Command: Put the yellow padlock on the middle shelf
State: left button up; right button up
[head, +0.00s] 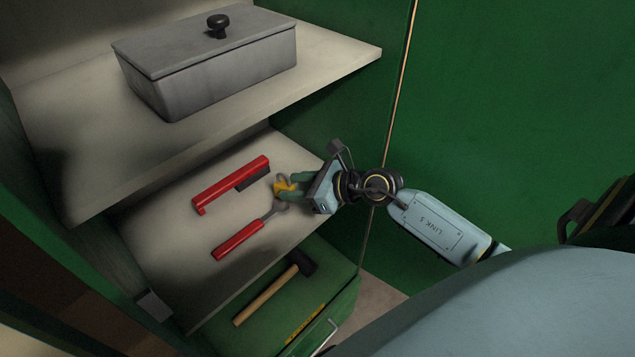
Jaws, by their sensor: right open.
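The yellow padlock (285,187) is at the middle shelf (165,225), near its right side. My right gripper (288,184) reaches in from the right, and its fingers are around the padlock. The jaws are open. Part of the padlock is hidden by the fingers, and I cannot tell whether it rests fully on the shelf. My left gripper is not in view.
A red-handled brush (230,184) and a red-handled tool (245,234) lie on the middle shelf beside the padlock. A grey lidded box (215,70) stands on the upper shelf (75,130). Below, a hammer (272,291) lies on a green case (325,310).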

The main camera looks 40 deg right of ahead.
jog(key=v, duration=0.5)
jog(key=shift+s+d+r, duration=0.1)
jog(key=shift+s+d, duration=0.1)
jog(key=shift+s, duration=0.15)
jog(key=shift+s+d+r, duration=0.2)
jog(key=shift+s+r, duration=0.05)
jog(key=shift+s, duration=0.05)
